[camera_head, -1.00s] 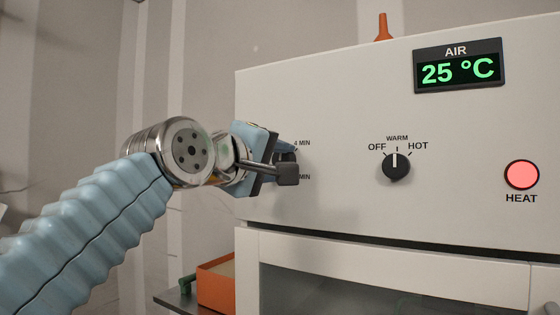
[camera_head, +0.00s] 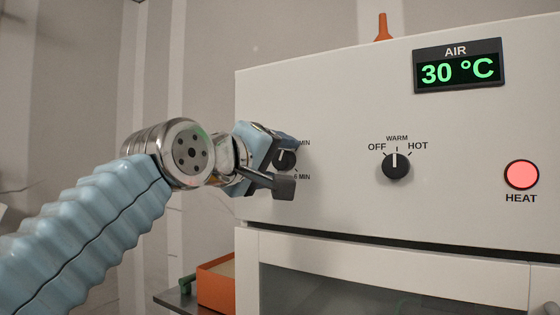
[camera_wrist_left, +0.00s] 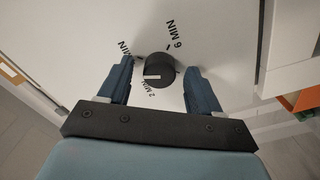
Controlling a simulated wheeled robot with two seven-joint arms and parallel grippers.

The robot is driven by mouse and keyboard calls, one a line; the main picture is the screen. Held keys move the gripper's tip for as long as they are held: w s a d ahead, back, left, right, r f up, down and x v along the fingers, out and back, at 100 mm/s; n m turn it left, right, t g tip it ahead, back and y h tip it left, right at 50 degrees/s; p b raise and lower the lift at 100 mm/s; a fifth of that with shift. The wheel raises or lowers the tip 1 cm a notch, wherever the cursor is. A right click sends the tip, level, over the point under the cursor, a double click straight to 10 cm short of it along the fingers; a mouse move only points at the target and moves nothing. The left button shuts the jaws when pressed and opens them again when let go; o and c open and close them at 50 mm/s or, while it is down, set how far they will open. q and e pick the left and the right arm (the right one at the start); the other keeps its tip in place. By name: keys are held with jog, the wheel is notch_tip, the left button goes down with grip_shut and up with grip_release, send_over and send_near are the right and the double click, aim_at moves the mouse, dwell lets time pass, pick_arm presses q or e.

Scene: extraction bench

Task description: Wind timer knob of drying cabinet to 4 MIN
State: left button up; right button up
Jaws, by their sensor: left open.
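The timer knob (camera_head: 287,162) is a small black dial at the left of the cabinet's white front panel. My left gripper (camera_head: 285,166) is open, one finger above the knob and one below it in the head view. In the left wrist view the knob (camera_wrist_left: 160,68) stands between the spread fingers, with a gap on each side. The 6 MIN label (camera_wrist_left: 175,33) is clear; the 4 MIN label is partly hidden by a finger. My right gripper is not in view.
A heat selector (camera_head: 396,166) points to WARM. A lit red HEAT lamp (camera_head: 521,174) and the AIR display (camera_head: 458,70), reading 30 °C, are further right. An orange box (camera_head: 216,285) sits low at the left, beside the cabinet (camera_head: 340,120).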

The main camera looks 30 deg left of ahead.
pick_arm(q)
jog(key=n, duration=0.8)
jog(key=shift+n, duration=0.3)
jog(key=n, duration=1.9)
jog(key=shift+n, duration=0.4)
jog(key=shift+a+n, duration=0.15)
jog(key=shift+n, duration=1.15)
